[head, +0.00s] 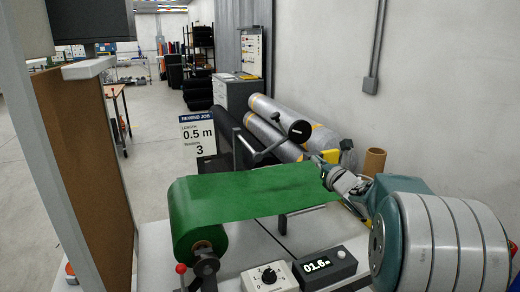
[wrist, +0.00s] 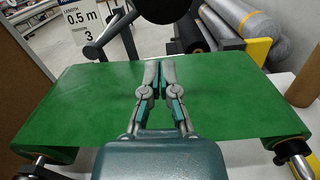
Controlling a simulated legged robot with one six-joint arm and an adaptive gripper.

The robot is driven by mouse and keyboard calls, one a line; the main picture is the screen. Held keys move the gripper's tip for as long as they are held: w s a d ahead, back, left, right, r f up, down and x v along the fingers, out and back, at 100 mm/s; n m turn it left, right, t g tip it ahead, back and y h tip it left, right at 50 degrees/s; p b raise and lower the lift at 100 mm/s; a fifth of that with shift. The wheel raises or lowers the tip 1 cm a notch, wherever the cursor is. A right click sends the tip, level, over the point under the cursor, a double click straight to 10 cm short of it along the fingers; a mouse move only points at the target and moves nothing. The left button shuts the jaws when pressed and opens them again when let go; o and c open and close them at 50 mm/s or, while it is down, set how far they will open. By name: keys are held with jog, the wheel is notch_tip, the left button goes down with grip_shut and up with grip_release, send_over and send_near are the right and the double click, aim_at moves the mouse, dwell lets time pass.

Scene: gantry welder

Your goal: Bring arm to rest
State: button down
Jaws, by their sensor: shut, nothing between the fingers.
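My gripper (wrist: 161,70) is shut and empty in the wrist view, its two fingers together over the green web (wrist: 85,95). I cannot tell whether the fingertips touch the material. In the head view my arm comes in from the right, and my gripper (head: 325,170) is at the right part of the green sheet (head: 255,192). The sheet runs from a green roll (head: 190,218) at the left toward the right, where my arm hides its end.
A display box (head: 325,266) reading 01.6 and a dial box (head: 268,276) stand in front of the sheet. A sign (head: 198,133) reads 0.5 m, 3. Large grey rolls (head: 270,122) lie behind. A brown panel (head: 85,160) stands left.

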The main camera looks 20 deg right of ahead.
jog(key=shift+r, duration=0.1)
jog(key=s+a+r+m+g+h, duration=0.1)
jog(key=s+a+m+g+h, duration=0.4)
jog(key=s+a+m, duration=0.9)
jog(key=s+a+f+m+g+y, duration=0.2)
jog(key=s+a+f+m+g, duration=0.2)
jog(key=s+m, duration=0.6)
jog(key=s+a+f+m+g+y, duration=0.2)
jog(key=s+a+f+m+g, duration=0.2)
jog(key=s+m, duration=0.6)
notch_tip(320, 180, down, 2)
jog(key=shift+a+f+m, duration=0.2)
jog(key=shift+a+m, duration=0.4)
jog(key=shift+a, duration=0.45)
